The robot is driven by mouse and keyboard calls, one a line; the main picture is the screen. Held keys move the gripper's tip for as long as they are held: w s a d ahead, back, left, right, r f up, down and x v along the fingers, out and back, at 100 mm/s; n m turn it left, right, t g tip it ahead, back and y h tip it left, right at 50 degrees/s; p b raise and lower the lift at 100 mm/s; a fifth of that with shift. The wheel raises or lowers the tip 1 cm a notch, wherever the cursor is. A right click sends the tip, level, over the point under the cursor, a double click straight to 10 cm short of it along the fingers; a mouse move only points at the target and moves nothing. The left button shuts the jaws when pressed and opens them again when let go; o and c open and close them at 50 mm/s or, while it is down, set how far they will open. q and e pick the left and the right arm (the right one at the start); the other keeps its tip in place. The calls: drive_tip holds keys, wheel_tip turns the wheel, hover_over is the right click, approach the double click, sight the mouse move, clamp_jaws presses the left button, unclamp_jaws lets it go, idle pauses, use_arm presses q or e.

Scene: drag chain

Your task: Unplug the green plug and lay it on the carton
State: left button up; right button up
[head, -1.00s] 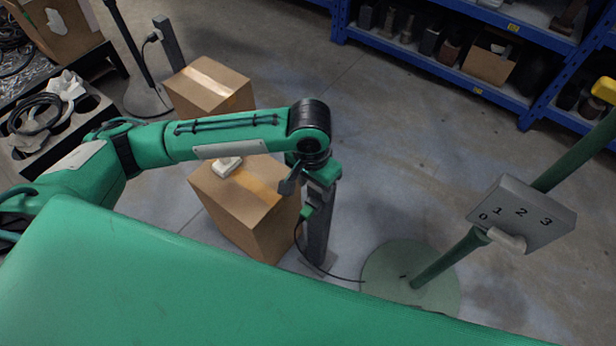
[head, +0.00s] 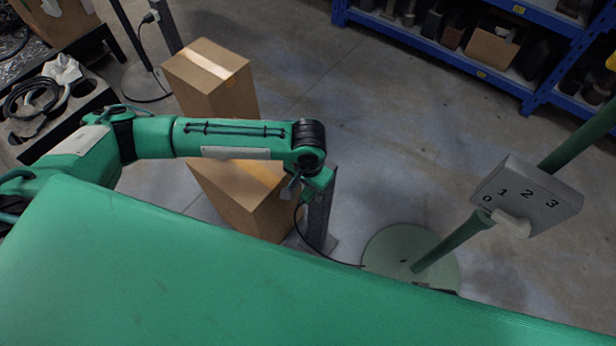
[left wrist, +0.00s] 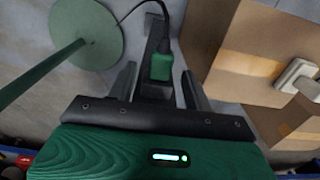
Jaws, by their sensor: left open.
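The green plug (left wrist: 161,66) sits at the dark post (left wrist: 151,45) in the left wrist view, with its black cable running up and away. My left gripper (left wrist: 159,74) is open, with one finger on each side of the plug. I cannot tell whether either finger touches it. In the head view my left arm hides the plug, and the cable (head: 297,218) hangs beside the post (head: 319,212). The near carton (head: 250,205) stands just left of the post. My right gripper is out of view.
A second carton (head: 212,78) stands behind the near one. A grey switch box (head: 527,195) on a green pole with a round base (head: 410,258) stands to the right. Blue shelving (head: 440,55) is at the back. The floor between is clear.

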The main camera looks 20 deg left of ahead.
sight(299, 203)
use_arm(q)
drive_tip(key=shift+f, duration=0.7)
clamp_jaws()
drive_tip(key=shift+s+r+p, duration=0.1)
drive_tip(key=shift+s+p, duration=0.1)
drive_tip(key=shift+p, duration=0.1)
drive_tip(key=shift+s+a+p, duration=0.25)
drive_tip(key=shift+s+p, duration=0.35)
drive_tip(key=shift+p, duration=0.15)
drive_tip(key=shift+s+a+p, duration=0.2)
drive_tip(key=shift+s+p, duration=0.35)
drive_tip(key=shift+p, duration=0.2)
drive_tip(key=shift+s, duration=0.15)
drive_tip(key=shift+s+a+p, duration=0.15)
drive_tip(key=shift+s+p, duration=0.05)
drive_tip(key=shift+p, duration=0.15)
drive_tip(key=s+p, duration=0.1)
drive_tip(key=s+a+p, duration=0.1)
drive_tip(key=s+p, duration=0.1)
drive_tip(key=s, duration=0.1)
drive_tip(key=shift+s+a, duration=0.1)
drive_tip(key=shift+a, duration=0.15)
